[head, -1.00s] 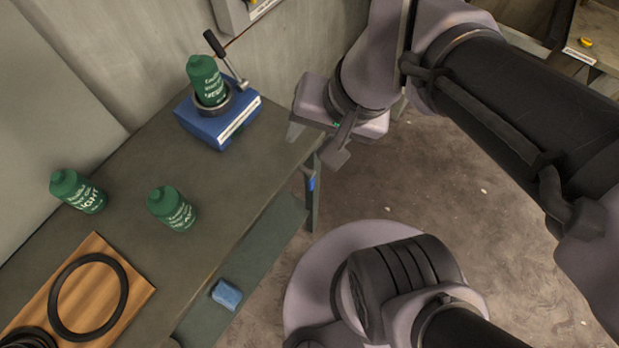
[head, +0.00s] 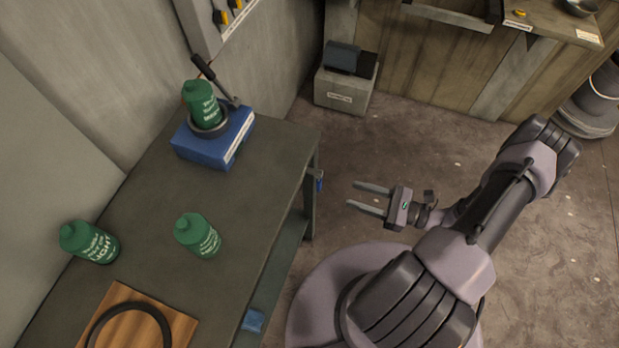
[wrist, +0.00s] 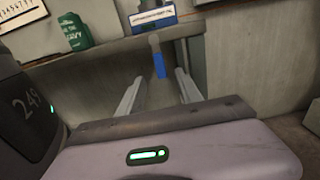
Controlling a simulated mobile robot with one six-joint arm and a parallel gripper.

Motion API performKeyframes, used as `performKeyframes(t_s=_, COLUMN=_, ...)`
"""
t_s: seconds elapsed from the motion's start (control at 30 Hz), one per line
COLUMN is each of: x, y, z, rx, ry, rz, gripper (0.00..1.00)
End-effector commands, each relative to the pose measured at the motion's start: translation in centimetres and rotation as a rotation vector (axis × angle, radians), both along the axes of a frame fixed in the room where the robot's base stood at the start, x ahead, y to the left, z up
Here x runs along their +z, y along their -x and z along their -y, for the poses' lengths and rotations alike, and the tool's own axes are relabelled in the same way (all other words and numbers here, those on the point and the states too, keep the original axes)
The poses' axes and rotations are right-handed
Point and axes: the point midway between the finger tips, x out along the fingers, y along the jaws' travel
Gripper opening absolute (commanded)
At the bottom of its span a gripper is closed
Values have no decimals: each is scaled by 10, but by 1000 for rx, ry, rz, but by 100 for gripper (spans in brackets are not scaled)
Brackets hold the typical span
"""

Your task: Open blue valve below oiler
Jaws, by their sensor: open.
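The oiler is a blue box (head: 200,153) with a dark ring, a lever and a green bottle (head: 203,106) upright in it, at the table's far end. The blue valve (head: 319,181) is a small blue handle at the table's end by the leg, below the oiler. It also shows in the wrist view (wrist: 159,65), hanging below the tabletop edge. My gripper (head: 352,195) is open and empty, right of the valve and apart from it, its fingers pointing left. In the wrist view the valve shows between the two fingers (wrist: 158,78), beyond them.
Two green bottles (head: 90,242) (head: 198,236) stand on the table (head: 165,205). A wooden board (head: 130,310) with a black ring lies in front. A grey box (head: 345,90) stands by the wall. The floor between gripper and table is clear.

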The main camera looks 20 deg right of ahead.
Motion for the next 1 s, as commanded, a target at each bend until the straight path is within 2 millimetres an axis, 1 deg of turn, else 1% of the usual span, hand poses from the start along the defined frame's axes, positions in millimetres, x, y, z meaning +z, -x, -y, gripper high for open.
performKeyframes(t_s=0.03, x=-2, y=-8, z=-13, rx=9, ry=-1, rz=0, gripper=42)
performKeyframes(t_s=0.2, x=-2, y=-37, z=-55, rx=11, ry=0, rz=-1, gripper=42)
performKeyframes(t_s=0.4, x=-2, y=-65, z=-93, rx=10, ry=2, rz=-1, gripper=42)
performKeyframes(t_s=0.5, x=-1, y=-74, z=-105, rx=9, ry=2, rz=0, gripper=42)
performKeyframes(t_s=0.67, x=0, y=-82, z=-114, rx=5, ry=2, rz=-1, gripper=42)
performKeyframes(t_s=0.9, x=0, y=-83, z=-115, rx=5, ry=2, rz=-1, gripper=42)
performKeyframes(t_s=0.93, x=0, y=-83, z=-115, rx=5, ry=2, rz=-1, gripper=40)
performKeyframes(t_s=1.0, x=0, y=-83, z=-115, rx=5, ry=2, rz=-1, gripper=26)
